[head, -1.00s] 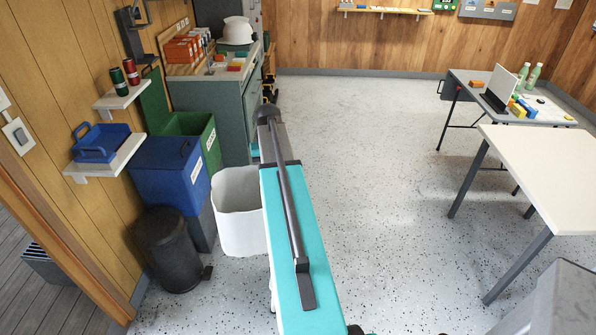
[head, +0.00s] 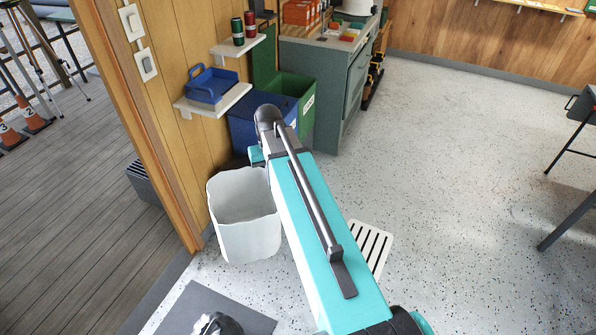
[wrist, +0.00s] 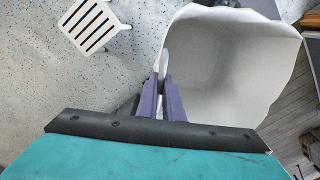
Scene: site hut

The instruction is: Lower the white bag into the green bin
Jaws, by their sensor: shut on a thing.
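The white bag (head: 248,238), open at the top, hangs beside my arm in the head view, left of it. In the wrist view the bag (wrist: 232,62) fills the upper right, and its inside looks empty. My gripper (wrist: 166,78) is shut on the edge of the bag; the head view hides the fingers behind my arm. The green bin (head: 306,114) stands farther back, beyond the bag, with its lid (head: 263,48) raised against the wall. My arm partly covers its front. The bag is well apart from it.
A blue bin (head: 241,130) stands beside the green one, below a shelf with a blue tray (head: 211,85). A green cabinet (head: 318,88) is to the right. A white slatted stool (head: 372,243) is right of my arm. A doorway frame (head: 160,130) is left.

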